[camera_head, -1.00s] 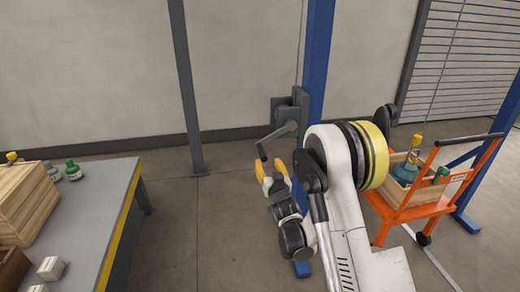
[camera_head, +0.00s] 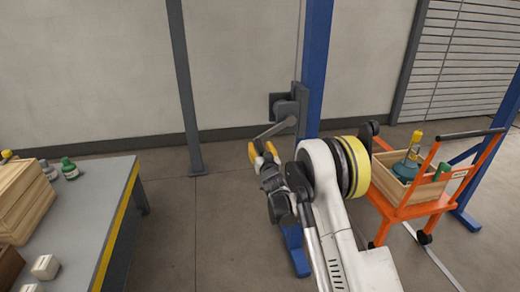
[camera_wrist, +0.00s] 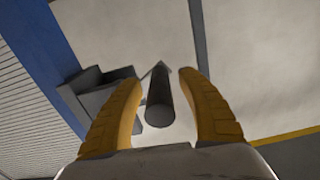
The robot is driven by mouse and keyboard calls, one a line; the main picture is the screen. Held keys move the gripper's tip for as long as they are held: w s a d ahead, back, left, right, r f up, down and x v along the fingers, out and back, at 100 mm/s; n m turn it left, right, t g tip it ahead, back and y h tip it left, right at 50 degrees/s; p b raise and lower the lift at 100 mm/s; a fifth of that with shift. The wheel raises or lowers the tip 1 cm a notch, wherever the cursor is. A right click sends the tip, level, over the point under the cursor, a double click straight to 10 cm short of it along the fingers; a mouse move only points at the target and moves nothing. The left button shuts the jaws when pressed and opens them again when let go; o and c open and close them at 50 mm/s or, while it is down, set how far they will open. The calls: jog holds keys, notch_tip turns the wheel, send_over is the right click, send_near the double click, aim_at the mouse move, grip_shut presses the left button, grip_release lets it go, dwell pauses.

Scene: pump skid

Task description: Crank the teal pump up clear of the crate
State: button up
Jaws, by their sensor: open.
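The teal pump (camera_head: 406,169) with a yellow top sits in the wooden crate (camera_head: 430,190) on an orange cart at the right. A grey winch (camera_head: 284,106) is mounted on the blue post, and its crank arm (camera_head: 275,129) points left and slightly down. My gripper (camera_head: 261,147) is at the outer end of the crank. In the wrist view my gripper (camera_wrist: 160,76) is open, and the dark crank grip (camera_wrist: 159,102) shows between its yellow fingers, with gaps on both sides. I cannot tell how deep the grip lies between the fingers.
The blue post (camera_head: 314,70) stands just right of the winch. The orange cart (camera_head: 402,211) is right of my arm. A workbench (camera_head: 75,215) with a wooden box and bottles is at the left. The floor between the bench and my gripper is clear.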

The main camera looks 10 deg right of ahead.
grip_shut()
jog(key=shift+r, duration=0.1)
